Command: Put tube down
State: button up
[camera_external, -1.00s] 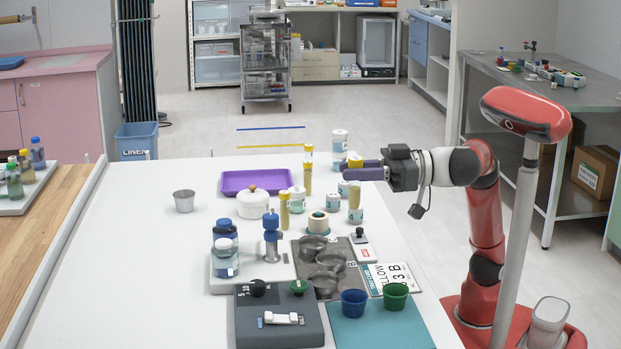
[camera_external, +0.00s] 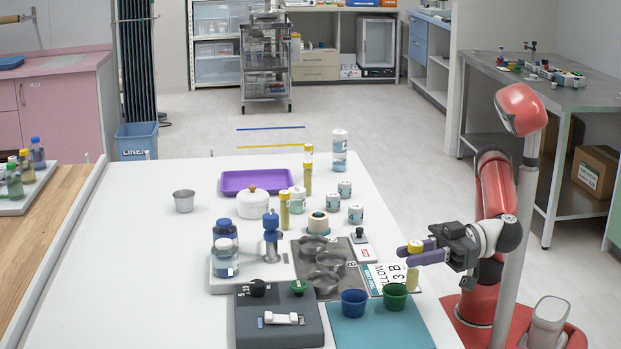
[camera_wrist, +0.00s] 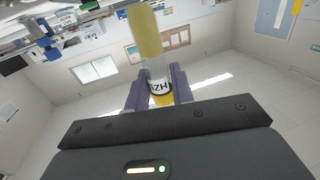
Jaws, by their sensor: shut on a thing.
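My gripper (camera_external: 415,252) is shut on a tube (camera_external: 412,279) with a yellow cap, at the right edge of the white table. The tube hangs roughly upright below the purple fingers, beside a white card (camera_external: 378,277) with printed letters and just behind a green cup (camera_external: 395,297). I cannot tell whether its lower end touches anything. In the wrist view the tube (camera_wrist: 148,40) shows yellow with a white label, between the fingers (camera_wrist: 158,90).
A blue cup (camera_external: 354,303) stands beside the green one on a teal mat (camera_external: 375,330). A grey holder with round dishes (camera_external: 328,262) lies to the left. Small labelled jars (camera_external: 355,213) and a clear bottle (camera_external: 339,150) stand behind. The table's left side is mostly clear.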

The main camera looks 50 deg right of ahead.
aim_at(415, 288)
notch_tip(415, 288, down, 7)
jog(key=shift+f, duration=0.15)
jog(key=shift+f, duration=0.1)
dwell(0.3)
jog(key=o, duration=1)
jog(key=shift+c, duration=0.2)
jog(key=shift+s+d, duration=0.1)
jog(key=shift+d, duration=0.05)
jog(key=v, duration=0.2)
jog(key=shift+s+d, duration=0.15)
jog(key=shift+d, duration=0.1)
jog(key=shift+o, duration=0.2)
notch_tip(415, 288, up, 7)
